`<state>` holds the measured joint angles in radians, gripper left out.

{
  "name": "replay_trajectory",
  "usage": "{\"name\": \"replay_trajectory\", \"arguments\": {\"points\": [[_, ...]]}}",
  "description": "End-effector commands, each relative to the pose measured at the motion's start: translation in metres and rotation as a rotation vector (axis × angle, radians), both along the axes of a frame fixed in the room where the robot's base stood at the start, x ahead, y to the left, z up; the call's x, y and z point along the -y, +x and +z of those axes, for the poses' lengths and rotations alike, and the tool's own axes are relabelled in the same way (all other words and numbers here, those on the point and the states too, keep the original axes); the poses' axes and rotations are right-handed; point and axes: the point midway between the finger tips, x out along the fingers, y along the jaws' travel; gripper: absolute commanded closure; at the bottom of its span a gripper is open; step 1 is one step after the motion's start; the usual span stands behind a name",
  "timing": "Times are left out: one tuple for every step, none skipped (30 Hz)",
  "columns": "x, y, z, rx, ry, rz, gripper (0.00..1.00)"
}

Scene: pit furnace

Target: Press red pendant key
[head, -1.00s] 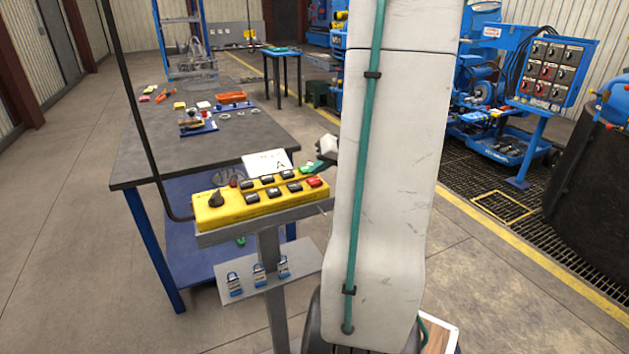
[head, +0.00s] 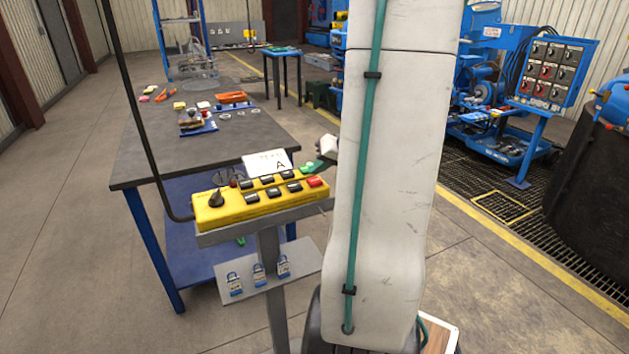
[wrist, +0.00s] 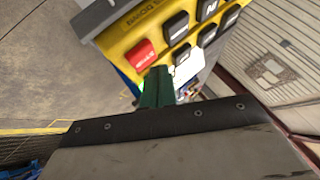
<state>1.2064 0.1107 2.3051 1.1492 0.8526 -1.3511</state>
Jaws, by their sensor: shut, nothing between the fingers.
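The yellow pendant (head: 230,212) lies on a grey stand, with a black knob at its left end and rows of black keys. Its red key (head: 315,181) is at the right end in the head view. In the wrist view the red key (wrist: 140,54) shows at the pendant's near corner, beside black keys. My gripper (head: 311,168) has green fingers, shut and empty, just behind the red key in the head view. In the wrist view the gripper's fingertips (wrist: 157,74) are close to the red key; I cannot tell whether they touch the pendant.
A white card (head: 266,163) marked A is behind the pendant. A dark workbench (head: 150,155) stands behind. A control panel (head: 546,75) is at right. Open floor lies to the left.

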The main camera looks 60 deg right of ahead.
Motion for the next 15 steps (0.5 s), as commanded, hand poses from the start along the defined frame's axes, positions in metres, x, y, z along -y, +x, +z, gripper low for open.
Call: {"name": "replay_trajectory", "arguments": {"points": [[0.0000,0.0000,0.0000,0.000,0.000,0.000,1.00],[0.0000,0.0000,0.0000,0.000,0.000,0.000,1.00],[0.0000,0.0000,0.0000,0.000,0.000,0.000,1.00],[0.0000,0.0001,-0.0001,0.000,0.000,0.000,1.00],[-0.0001,0.0000,-0.0003,0.000,0.000,0.000,1.00],[-0.0001,0.0000,-0.0009,0.000,0.000,0.000,1.00],[-0.0001,-0.0001,-0.0017,0.000,0.000,0.000,1.00],[-0.0002,-0.0001,-0.0026,-0.001,0.000,0.001,1.00],[-0.0003,-0.0002,-0.0041,-0.001,0.000,0.001,1.00],[-0.0004,-0.0001,-0.0052,-0.001,0.001,0.000,1.00],[-0.0005,-0.0003,-0.0064,-0.002,0.002,0.000,1.00],[-0.0006,-0.0002,-0.0078,-0.002,0.002,0.000,1.00],[-0.0005,-0.0003,-0.0084,-0.001,0.001,0.000,1.00],[-0.0006,-0.0002,-0.0088,-0.001,0.001,0.000,1.00],[-0.0006,-0.0002,-0.0089,-0.001,0.001,0.000,1.00]]}}
